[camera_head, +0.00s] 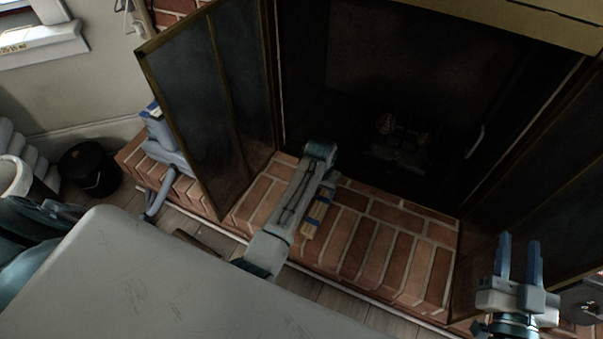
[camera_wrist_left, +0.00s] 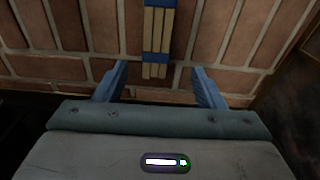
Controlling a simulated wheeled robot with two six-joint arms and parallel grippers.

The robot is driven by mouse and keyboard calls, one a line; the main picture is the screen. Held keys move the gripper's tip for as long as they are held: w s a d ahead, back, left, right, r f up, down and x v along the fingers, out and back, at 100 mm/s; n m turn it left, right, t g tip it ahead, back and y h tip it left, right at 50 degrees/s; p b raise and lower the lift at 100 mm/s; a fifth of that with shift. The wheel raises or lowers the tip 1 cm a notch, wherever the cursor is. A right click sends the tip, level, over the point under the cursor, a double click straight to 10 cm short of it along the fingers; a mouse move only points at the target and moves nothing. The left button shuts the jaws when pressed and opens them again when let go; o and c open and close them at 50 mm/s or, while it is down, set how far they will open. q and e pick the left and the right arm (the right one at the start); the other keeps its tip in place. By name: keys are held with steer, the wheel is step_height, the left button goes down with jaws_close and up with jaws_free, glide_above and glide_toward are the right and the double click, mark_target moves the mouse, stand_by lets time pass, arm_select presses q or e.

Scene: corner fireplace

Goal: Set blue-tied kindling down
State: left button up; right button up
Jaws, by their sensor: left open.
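The blue-tied kindling (camera_head: 316,218) is a small bundle of pale sticks with blue bands. It lies on the brick hearth in front of the firebox. In the left wrist view the kindling (camera_wrist_left: 155,30) lies ahead, with its near end between my left gripper's fingertips (camera_wrist_left: 159,70). Those blue fingers are spread, with clear gaps on both sides of the bundle. In the head view my left arm's links hide most of that gripper. My right gripper (camera_head: 519,262) is at the lower right, its two blue fingers apart and nothing between them.
The brick hearth (camera_head: 364,246) has bare room right of the kindling. A dark screen panel (camera_head: 190,90) stands open at left, another (camera_head: 545,170) at right. The dark firebox (camera_head: 400,70) lies behind. A black pot (camera_head: 90,168) stands on the floor at far left.

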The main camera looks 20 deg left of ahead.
arm_select(q)
steer(key=s+a+r+t, duration=0.5)
steer(key=a+r+t, duration=0.15)
steer(key=t, duration=0.25)
steer(key=s+r+t, duration=0.5)
steer(key=s+r, duration=0.1)
steer(key=r, duration=0.6)
steer(key=s+r+t+h, duration=0.1)
steer(key=s+r+t, duration=0.4)
steer(key=r, duration=0.8)
steer(key=shift+s+a, duration=0.15)
steer(key=shift+s, duration=0.6)
steer(key=shift+c, duration=0.2)
